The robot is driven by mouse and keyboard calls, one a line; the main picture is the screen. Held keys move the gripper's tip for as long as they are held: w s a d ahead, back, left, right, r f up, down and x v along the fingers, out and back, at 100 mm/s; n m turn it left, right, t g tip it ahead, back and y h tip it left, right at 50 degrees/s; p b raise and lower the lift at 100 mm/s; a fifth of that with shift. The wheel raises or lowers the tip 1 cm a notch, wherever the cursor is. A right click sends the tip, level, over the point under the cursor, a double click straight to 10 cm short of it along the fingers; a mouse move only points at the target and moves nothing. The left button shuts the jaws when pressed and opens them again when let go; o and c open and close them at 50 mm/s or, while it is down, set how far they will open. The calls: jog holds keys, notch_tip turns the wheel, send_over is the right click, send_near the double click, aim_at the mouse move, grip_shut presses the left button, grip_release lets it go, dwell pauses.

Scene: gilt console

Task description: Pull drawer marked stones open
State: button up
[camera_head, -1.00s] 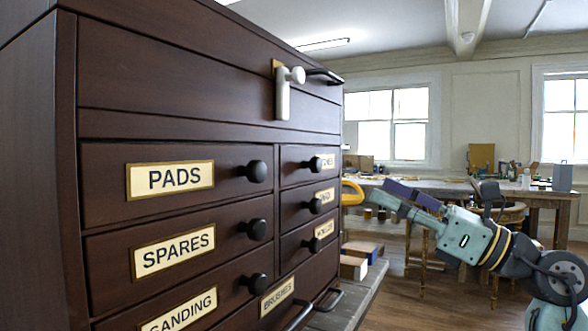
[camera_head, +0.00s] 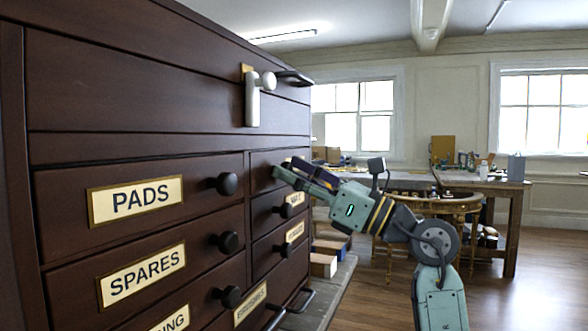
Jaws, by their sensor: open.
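A dark wooden chest (camera_head: 140,85) fills the left side of the head view. Its right column has small drawers with round black knobs, seen at a steep angle. My gripper (camera_head: 283,170) is in front of the top right drawer (camera_head: 262,160), covering its knob and label. No label reading STONES can be made out; the right column's middle label (camera_head: 295,199) and lower label (camera_head: 294,232) are too small to read surely. The drawers look closed. My gripper is open, and whether it touches the knob cannot be told.
The left column has drawers marked PADS (camera_head: 136,200) and SPARES (camera_head: 142,274). A pale latch (camera_head: 253,100) hangs on the chest's upper part. Small boxes (camera_head: 323,265) lie on a low surface beside the chest. A workbench (camera_head: 440,183) stands behind; floor at right is open.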

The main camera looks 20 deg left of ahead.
jog(key=shift+a, duration=0.2)
jog(key=shift+c, duration=0.2)
grip_shut()
dwell(0.6)
